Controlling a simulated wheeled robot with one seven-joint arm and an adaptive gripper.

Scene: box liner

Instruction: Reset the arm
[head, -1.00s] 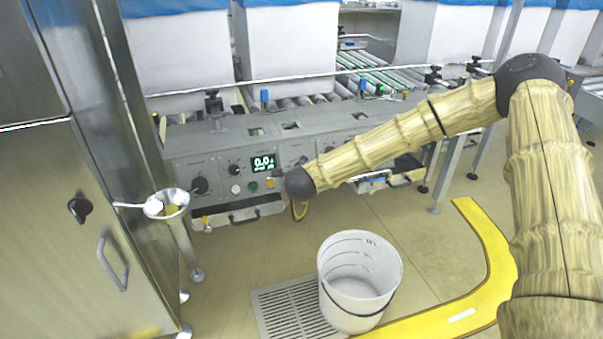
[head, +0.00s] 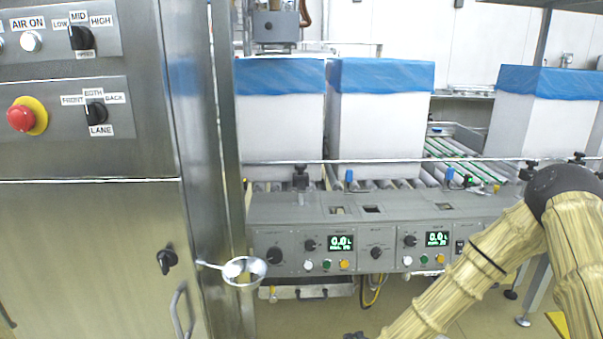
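My arm, with a bamboo-like covering and dark joints, comes in from the right edge of the head view. Its upper link reaches a dark elbow, and the forearm runs down and left, out of the bottom of the picture. A small dark piece shows at the bottom edge, but I cannot tell whether it belongs to my gripper. My gripper's fingers are not seen.
A steel cabinet (head: 90,250) with a red stop button (head: 21,118) and knobs stands at left. A grey control panel (head: 310,240) fronts the roller conveyor, which carries white boxes (head: 380,120) with blue liners.

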